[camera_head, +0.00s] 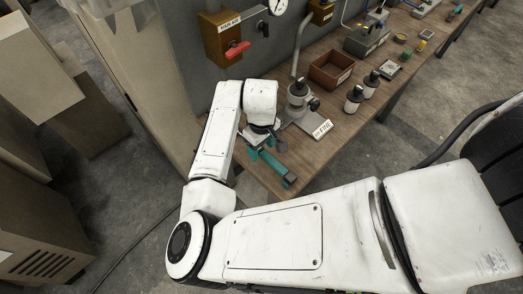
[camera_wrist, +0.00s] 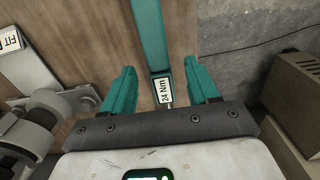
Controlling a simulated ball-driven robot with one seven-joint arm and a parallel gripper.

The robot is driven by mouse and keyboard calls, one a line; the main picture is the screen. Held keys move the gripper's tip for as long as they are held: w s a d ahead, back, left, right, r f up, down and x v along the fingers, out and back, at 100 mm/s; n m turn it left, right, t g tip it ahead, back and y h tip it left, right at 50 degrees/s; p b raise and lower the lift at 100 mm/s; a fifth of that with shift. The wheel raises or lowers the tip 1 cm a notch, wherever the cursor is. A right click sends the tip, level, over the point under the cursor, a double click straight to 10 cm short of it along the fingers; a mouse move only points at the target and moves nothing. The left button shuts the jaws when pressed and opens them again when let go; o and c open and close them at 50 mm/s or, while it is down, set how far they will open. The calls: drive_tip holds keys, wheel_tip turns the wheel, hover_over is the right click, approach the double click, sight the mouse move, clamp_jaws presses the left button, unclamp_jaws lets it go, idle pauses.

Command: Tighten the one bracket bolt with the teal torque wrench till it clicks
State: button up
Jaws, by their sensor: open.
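The teal torque wrench (camera_head: 276,167) lies on the wooden bench near its front corner in the head view. In the wrist view the wrench (camera_wrist: 151,37) is a teal bar with a white "24 Nm" label, running up out of the picture. My gripper (camera_head: 267,149) is low over the wrench; its teal fingers are apart, one on each side of the bar in the wrist view (camera_wrist: 160,73). A gap shows on both sides. A grey metal bracket fixture (camera_head: 298,101) stands on the bench just beyond my gripper. I cannot make out the bolt itself.
A small white sign (camera_head: 322,129) stands by the fixture. An open brown bin (camera_head: 331,70) and two dark-topped bottles (camera_head: 354,98) stand farther along the bench. A brown box with a red handle (camera_head: 222,40) hangs on the grey wall panel. Bare floor lies beside the bench.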

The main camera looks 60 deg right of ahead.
drive_tip(key=shift+f, duration=1.3)
drive_tip(key=shift+c, duration=0.2)
clamp_jaws()
